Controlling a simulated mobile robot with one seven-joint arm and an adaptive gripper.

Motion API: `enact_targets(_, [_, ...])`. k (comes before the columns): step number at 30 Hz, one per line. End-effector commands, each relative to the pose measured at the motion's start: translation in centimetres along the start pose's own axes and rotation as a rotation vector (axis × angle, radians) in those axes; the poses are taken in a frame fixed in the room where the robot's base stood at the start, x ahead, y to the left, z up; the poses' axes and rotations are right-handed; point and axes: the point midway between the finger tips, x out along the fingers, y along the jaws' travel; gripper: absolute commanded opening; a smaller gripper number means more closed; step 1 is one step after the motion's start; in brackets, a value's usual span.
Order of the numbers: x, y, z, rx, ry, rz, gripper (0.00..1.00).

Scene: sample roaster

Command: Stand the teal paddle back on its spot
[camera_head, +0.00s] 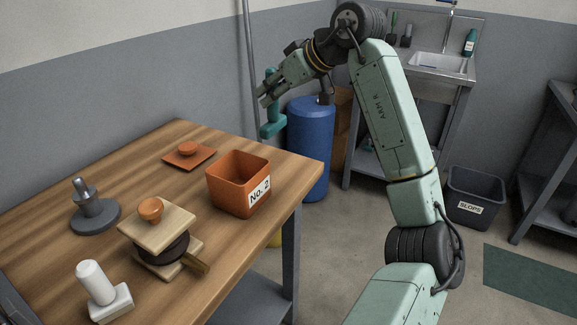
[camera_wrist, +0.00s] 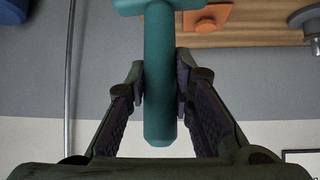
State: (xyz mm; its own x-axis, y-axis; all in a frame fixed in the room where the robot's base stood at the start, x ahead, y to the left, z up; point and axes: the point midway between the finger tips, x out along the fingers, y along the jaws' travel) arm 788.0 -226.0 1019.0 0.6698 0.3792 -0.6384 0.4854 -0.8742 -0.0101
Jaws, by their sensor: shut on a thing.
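The teal paddle (camera_head: 273,130) is held off the table, just past its back right edge in the head view, left of the blue barrel. It hangs with its wide end down. My gripper (camera_head: 264,96) is shut on its handle. In the wrist view, the handle (camera_wrist: 158,75) runs between both fingers of my gripper (camera_wrist: 160,85), and the wide end reaches the top of the picture. I cannot tell which place is the paddle's spot.
On the wooden table (camera_head: 120,170) are an orange bin marked No. 2 (camera_head: 225,185), an orange knobbed plate (camera_head: 189,153), a grey post on a round base (camera_head: 95,215), a stacked wooden piece with an orange knob (camera_head: 158,225) and a white piece (camera_head: 103,292). The blue barrel (camera_head: 310,150) stands behind.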

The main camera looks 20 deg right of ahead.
Motion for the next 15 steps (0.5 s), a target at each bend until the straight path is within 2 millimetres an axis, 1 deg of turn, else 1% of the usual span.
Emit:
enact_targets(6, [2.3, 0.2, 3.0, 0.007, 0.002, 0.001, 0.00])
enact_targets(13, [3.9, 0.2, 4.8, 0.004, 0.001, 0.002, 0.00])
enact_targets(15, [4.6, 0.1, 5.7, 0.005, 0.001, -0.001, 0.00])
